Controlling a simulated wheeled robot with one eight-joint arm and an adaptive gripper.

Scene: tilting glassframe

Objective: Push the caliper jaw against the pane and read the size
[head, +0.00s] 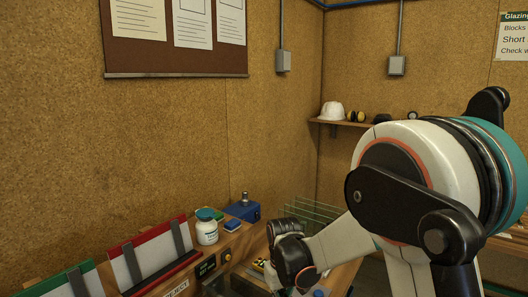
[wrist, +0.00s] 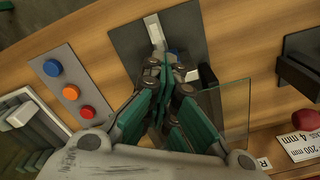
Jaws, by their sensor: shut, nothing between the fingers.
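In the wrist view my gripper (wrist: 172,72) is shut, with its teal fingers together and nothing between them. Its tips are over a dark plate (wrist: 128,42) on the wooden bench. A pale metal piece (wrist: 154,30), perhaps the caliper jaw, shows just beyond the tips; I cannot tell if they touch it. A clear glass pane (wrist: 236,106) shows right of the fingers, partly hidden by them. In the head view my gripper's fingers are hidden behind my wrist. A small dark display (head: 207,267) stands on the bench there, its digits too small to read.
A panel with blue, orange and red buttons (wrist: 70,92) lies left of my gripper. A black bracket (wrist: 300,65) and a size label (wrist: 300,142) are at right. In the head view, several glass panes (head: 318,212) stand behind my wrist, and a white jar (head: 207,232) stands left.

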